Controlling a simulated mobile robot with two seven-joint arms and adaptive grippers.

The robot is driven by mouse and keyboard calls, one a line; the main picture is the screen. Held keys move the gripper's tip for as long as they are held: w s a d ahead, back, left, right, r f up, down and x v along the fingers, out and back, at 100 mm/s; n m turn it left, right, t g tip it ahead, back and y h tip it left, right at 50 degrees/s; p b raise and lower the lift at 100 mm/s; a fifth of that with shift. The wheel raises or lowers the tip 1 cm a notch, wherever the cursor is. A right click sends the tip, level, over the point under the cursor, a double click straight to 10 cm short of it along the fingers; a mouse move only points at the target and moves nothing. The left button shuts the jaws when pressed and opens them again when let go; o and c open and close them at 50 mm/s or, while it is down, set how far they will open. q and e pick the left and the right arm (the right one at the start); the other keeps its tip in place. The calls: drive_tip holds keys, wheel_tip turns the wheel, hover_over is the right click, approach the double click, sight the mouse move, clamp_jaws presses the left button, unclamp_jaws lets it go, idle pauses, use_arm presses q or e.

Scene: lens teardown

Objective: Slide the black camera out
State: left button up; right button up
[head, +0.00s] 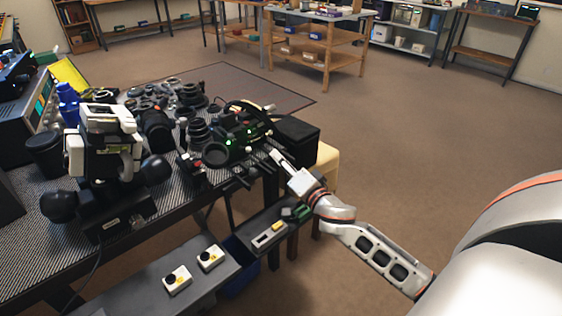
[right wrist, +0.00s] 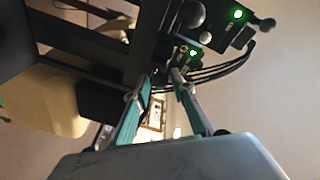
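The black camera (head: 236,134), a dark rig with small green lights, stands near the right end of the crowded dark-topped bench. In the right wrist view, dark equipment with two green lights (right wrist: 229,27) shows beyond the fingers and appears to be part of it. My right gripper (head: 275,154) is beside the camera's right front side, near the bench edge. Its two teal fingers (right wrist: 162,78) are apart, with no object visible between them. Whether a fingertip touches the rig cannot be told. My left gripper is not in view.
Lenses and camera parts (head: 155,128) crowd the bench left of the camera. A white-and-black device (head: 105,150) stands at the front. A black box (head: 297,137) sits right of the camera. A lower grey shelf (head: 200,290) holds small white boxes. The floor to the right is clear.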

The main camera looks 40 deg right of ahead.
clamp_jaws()
